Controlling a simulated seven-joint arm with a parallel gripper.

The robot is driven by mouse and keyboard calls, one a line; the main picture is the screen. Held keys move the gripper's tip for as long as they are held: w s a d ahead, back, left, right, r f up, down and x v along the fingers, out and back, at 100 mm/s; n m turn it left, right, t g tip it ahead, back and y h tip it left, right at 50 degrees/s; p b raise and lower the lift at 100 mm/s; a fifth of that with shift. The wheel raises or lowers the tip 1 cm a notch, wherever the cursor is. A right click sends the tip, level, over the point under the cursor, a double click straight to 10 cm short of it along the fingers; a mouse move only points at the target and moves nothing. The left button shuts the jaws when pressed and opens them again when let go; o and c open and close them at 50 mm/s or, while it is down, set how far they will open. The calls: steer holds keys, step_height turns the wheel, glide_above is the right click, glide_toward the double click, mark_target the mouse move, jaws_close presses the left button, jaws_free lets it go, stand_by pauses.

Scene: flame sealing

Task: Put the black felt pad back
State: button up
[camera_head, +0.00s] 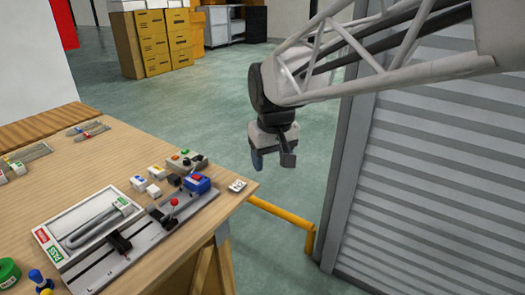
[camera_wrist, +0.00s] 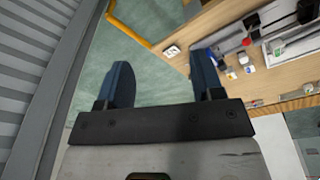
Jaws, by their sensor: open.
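My gripper (camera_head: 273,160) hangs over the floor beyond the right edge of the workbench, apart from everything on it. In the wrist view its two blue fingers (camera_wrist: 162,80) are wide apart with nothing between them. I cannot make out the black felt pad for certain. Dark pieces sit on the grey metal fixture (camera_head: 92,272): one black block (camera_head: 118,242) near its middle and another (camera_head: 160,216) further right. I cannot tell whether either is the pad.
A white tray (camera_head: 62,222) with red and green labels holds a grey tube-like piece. A blue block (camera_head: 197,184), a control box (camera_head: 187,161) and small white blocks stand nearby on the wooden bench (camera_head: 60,185). A yellow rail (camera_head: 283,214) and grey shutter (camera_head: 430,180) flank the gripper.

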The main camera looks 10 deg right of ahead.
steer(key=s+d+f+m, duration=0.1)
steer(key=s+d+f, duration=0.1)
steer(key=s, duration=0.7)
steer(key=s+d+f+m, duration=0.1)
steer(key=s+d, duration=0.3)
steer(key=s, duration=0.5)
steer(key=shift+s+f+m+t, duration=0.4)
steer(key=shift+f, duration=0.5)
steer(key=shift+w+r, duration=0.1)
steer(key=shift+w, duration=0.05)
